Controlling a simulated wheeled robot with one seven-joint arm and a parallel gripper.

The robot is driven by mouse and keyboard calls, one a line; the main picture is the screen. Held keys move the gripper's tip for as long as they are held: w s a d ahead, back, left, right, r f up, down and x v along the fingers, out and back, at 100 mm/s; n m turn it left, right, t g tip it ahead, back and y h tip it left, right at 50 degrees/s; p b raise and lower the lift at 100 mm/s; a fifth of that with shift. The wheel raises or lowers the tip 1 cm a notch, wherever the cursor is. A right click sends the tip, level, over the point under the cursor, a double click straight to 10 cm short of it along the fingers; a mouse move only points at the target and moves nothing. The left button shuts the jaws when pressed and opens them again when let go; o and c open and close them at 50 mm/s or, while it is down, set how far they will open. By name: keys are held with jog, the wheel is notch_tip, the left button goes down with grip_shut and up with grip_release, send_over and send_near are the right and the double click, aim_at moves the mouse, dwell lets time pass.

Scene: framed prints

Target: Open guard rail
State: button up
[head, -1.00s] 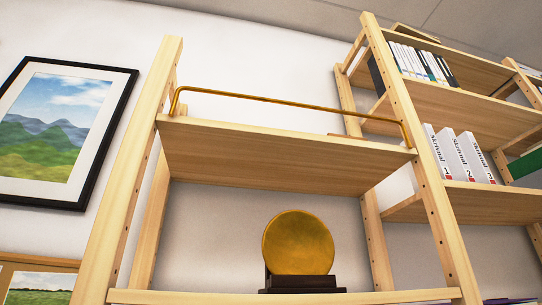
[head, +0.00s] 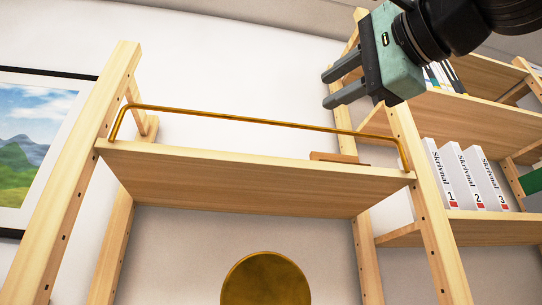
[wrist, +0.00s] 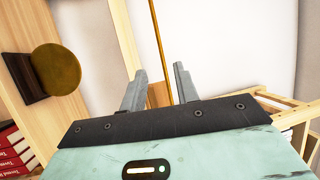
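The guard rail (head: 250,122) is a thin brass bar with bent ends. It stands upright along the front edge of the top wooden shelf (head: 250,180). In the wrist view the rail (wrist: 159,45) runs down the picture toward the space between the two fingers. My gripper (head: 327,87) shows at the upper right in the head view, its grey fingers pointing left, above the rail's right part. The fingers are apart and empty; in the wrist view my gripper (wrist: 158,85) shows the same gap. I cannot tell how far the rail is from the fingertips.
A round gold disc (head: 265,280) stands below the shelf; the disc (wrist: 56,70) also shows left in the wrist view. White binders (head: 467,177) stand on the right shelving. A framed landscape (head: 35,140) hangs at left. The wall above the rail is clear.

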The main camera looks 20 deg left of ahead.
aim_at(277, 122)
jog(key=p+x, duration=1.2)
jog(key=x, duration=0.5)
jog(key=shift+a+f, duration=0.1)
jog(key=shift+a, duration=0.1)
grip_shut()
